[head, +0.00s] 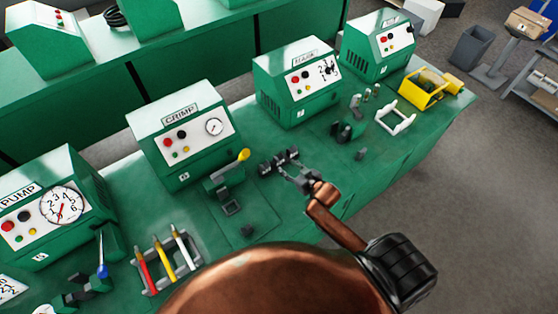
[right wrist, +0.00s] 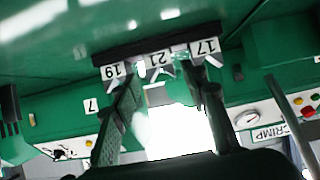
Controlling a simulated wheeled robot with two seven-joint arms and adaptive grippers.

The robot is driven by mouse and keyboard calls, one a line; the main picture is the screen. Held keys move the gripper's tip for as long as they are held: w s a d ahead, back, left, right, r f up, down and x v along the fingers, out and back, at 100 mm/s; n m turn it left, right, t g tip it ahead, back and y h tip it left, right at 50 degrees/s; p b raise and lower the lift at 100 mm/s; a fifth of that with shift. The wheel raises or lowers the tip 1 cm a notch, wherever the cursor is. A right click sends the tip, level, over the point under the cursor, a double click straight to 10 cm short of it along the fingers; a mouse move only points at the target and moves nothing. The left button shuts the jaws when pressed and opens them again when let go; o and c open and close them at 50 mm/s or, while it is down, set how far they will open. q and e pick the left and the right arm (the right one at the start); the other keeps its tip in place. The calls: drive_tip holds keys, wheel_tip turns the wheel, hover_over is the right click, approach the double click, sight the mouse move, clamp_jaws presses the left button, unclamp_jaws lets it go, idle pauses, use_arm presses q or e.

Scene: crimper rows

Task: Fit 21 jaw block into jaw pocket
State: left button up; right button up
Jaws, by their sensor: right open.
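In the right wrist view, which looks upside down, a dark rack (right wrist: 112,56) carries blocks tagged 19, 21 and 17. The 21 jaw block (right wrist: 158,60) is in the middle, with the 19 block (right wrist: 113,71) and 17 block (right wrist: 204,47) on either side. My right gripper (right wrist: 165,78) is open, its fingertips on either side of the 21 block; contact cannot be told. In the head view my right gripper (head: 299,177) is at the small dark rack. A crimping fixture (head: 231,208) with a yellow-knobbed lever stands to its left; its jaw pocket is too small to make out.
The CRIMP machine (head: 180,135) and another green machine (head: 297,80) stand behind. A holder with coloured handles (head: 167,262) is at lower left. A white frame (head: 395,118) and a yellow carrier (head: 425,90) are at right. The green bench front is mostly clear.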

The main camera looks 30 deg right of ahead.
sight(278, 159)
drive_tip(key=shift+w+r, duration=0.2)
drive_tip(key=shift+w, duration=0.75)
drive_tip(key=x, duration=0.7)
drive_tip(key=shift+w+r, duration=0.1)
drive_tip(key=shift+w, duration=0.05)
drive_tip(key=shift+c, duration=0.7)
clamp_jaws()
drive_tip(key=shift+r, duration=0.15)
